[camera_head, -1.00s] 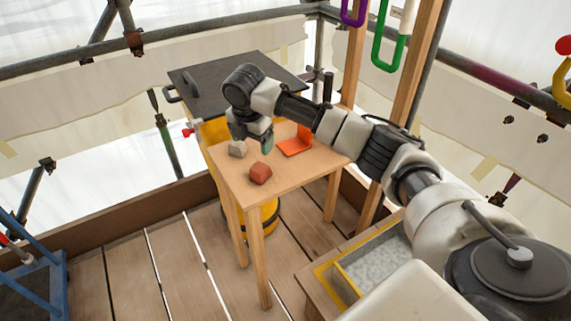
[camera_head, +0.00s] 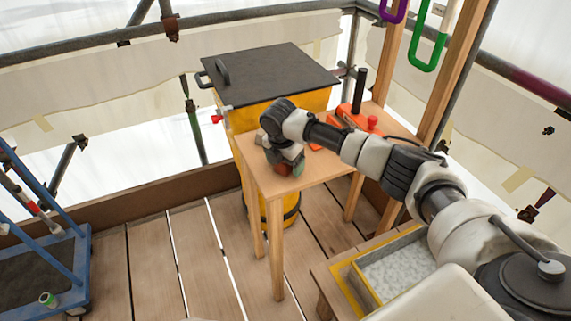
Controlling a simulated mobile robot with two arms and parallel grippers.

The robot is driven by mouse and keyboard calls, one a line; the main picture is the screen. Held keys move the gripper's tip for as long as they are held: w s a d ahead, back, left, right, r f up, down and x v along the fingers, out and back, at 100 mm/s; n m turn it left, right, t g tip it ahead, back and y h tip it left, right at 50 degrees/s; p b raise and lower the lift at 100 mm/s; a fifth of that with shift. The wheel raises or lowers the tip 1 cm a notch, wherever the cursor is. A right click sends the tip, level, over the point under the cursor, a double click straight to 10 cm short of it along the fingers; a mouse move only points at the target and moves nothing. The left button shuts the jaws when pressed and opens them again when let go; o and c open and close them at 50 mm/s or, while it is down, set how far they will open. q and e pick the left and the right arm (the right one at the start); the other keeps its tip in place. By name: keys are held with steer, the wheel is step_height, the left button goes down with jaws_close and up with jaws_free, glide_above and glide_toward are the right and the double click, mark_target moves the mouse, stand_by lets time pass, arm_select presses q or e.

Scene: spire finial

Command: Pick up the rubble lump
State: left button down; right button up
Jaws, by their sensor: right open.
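A reddish lump (camera_head: 284,169) sits on the small wooden table (camera_head: 320,172) near its front left corner. My right gripper (camera_head: 285,166) is open and points down over this lump. Its fingers are at the lump's sides and hide most of it. I cannot tell whether they touch it. The pale grey lump, seen earlier further back on the table, is hidden or nearly hidden behind my right gripper. My left gripper is not in view.
An orange tool with a black upright handle (camera_head: 358,95) stands at the table's back. A yellow bin with a dark lid (camera_head: 270,75) is behind the table. A tray of grey grit (camera_head: 398,268) is at lower right. A blue trolley (camera_head: 75,265) is at left.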

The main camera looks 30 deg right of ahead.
steer(key=shift+c, duration=0.3)
steer(key=c, duration=1)
steer(key=shift+c, duration=0.3)
